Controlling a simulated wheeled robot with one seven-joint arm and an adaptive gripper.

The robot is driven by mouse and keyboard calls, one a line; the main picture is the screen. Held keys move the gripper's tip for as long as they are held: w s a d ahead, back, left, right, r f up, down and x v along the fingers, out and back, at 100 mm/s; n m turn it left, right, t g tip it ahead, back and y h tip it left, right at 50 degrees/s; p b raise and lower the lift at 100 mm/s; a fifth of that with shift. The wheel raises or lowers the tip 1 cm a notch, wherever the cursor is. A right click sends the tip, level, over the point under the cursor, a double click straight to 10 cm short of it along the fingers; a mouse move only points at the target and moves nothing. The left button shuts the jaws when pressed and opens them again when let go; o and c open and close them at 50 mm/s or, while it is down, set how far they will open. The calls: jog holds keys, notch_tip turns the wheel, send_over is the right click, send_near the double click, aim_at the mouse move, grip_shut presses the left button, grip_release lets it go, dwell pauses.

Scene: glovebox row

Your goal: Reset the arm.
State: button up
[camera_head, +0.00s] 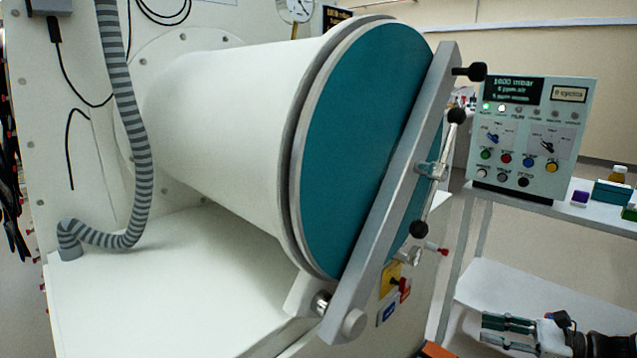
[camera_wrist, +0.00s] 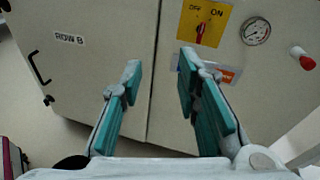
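My gripper (camera_head: 496,327) is at the lower right of the head view, apart from the glovebox port and in front of a white lower shelf. In the wrist view my gripper (camera_wrist: 158,75) has its two teal-padded fingers spread apart, with nothing between them. Beyond the fingers is a pale cabinet front with a "ROW B" label (camera_wrist: 70,39). A yellow OFF/ON switch plate (camera_wrist: 202,22) with a red knob is just above the right finger.
A large white cylinder (camera_head: 215,105) with a teal door (camera_head: 365,140) and a grey clamp bar (camera_head: 400,190) fills the middle. A control panel (camera_head: 530,135) stands on a shelf at right. A pressure gauge (camera_wrist: 256,31) and a red-tipped valve (camera_wrist: 302,57) stick out at right.

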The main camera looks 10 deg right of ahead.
jog(key=s+a+r+n+g+h, duration=0.25)
jog(key=a+r+n+g, duration=0.2)
jog(key=a, duration=0.25)
jog(key=s+a+r+n+g+h, duration=0.1)
jog(key=s+a+r+n+g, duration=0.25)
jog(key=a+r, duration=0.3)
jog(key=s+a+r+n+g+h, duration=0.25)
jog(key=a+r+n, duration=0.2)
jog(key=a, duration=0.25)
jog(key=s+a+r+n+t+h, duration=0.1)
jog(key=s+a+r+n+h, duration=0.2)
jog(key=s+n, duration=0.5)
jog(key=s+a+r+n+h, duration=0.3)
jog(key=s+n+h, duration=0.1)
jog(key=s, duration=0.8)
notch_tip(320, 180, up, 18)
jog(key=t+p, duration=0.3)
jog(key=p, duration=1.3)
jog(key=shift+r, duration=0.2)
